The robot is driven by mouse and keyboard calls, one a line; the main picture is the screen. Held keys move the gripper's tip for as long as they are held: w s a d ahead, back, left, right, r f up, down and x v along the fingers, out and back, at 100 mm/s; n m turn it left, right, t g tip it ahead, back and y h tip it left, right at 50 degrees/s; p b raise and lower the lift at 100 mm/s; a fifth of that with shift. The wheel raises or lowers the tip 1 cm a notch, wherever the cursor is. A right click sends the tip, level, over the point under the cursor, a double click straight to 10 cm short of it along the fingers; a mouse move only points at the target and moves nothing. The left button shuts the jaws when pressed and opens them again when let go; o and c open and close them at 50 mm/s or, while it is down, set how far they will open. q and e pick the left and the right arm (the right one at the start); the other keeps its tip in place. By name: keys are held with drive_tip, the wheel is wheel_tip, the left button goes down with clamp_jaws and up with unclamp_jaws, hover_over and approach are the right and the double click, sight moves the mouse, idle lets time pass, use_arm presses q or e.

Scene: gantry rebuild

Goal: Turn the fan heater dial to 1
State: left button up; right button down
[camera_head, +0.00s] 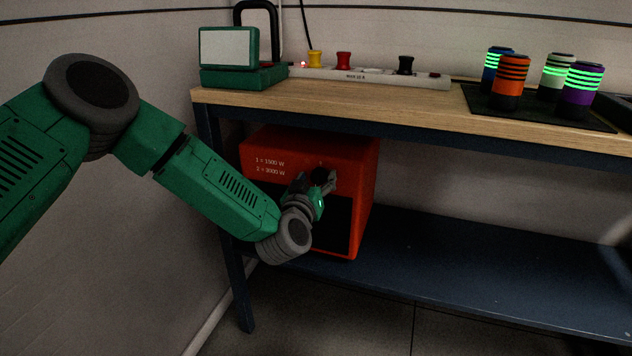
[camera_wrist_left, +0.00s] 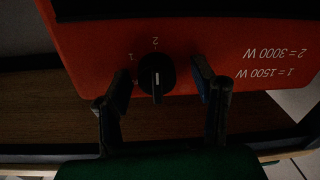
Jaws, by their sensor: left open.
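The red-orange fan heater (camera_head: 359,167) stands on the lower shelf under the bench top, with its wattage text facing out. Its round black dial (camera_wrist_left: 156,72) shows in the wrist view, with a white pointer line and the printed marks 1 and 2 beside it. Which mark the pointer favours is hard to tell. My left gripper (camera_head: 324,181) is at the heater's front and partly hides the dial in the head view. In the wrist view its two fingers (camera_wrist_left: 162,82) are open, one on each side of the dial, with gaps visible. My right gripper is out of view.
The wooden bench top (camera_head: 420,103) overhangs the heater closely. On it are a green box with a pale screen (camera_head: 228,47), a power strip (camera_head: 425,80) and several striped cans on a dark mat (camera_head: 478,101). The blue lower shelf (camera_head: 470,262) is clear to the right.

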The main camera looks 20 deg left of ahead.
use_arm(q)
drive_tip(key=shift+d, duration=0.35)
drive_tip(key=c, duration=1.1)
drive_tip(key=shift+c, duration=0.2)
drive_tip(key=shift+a, duration=0.25)
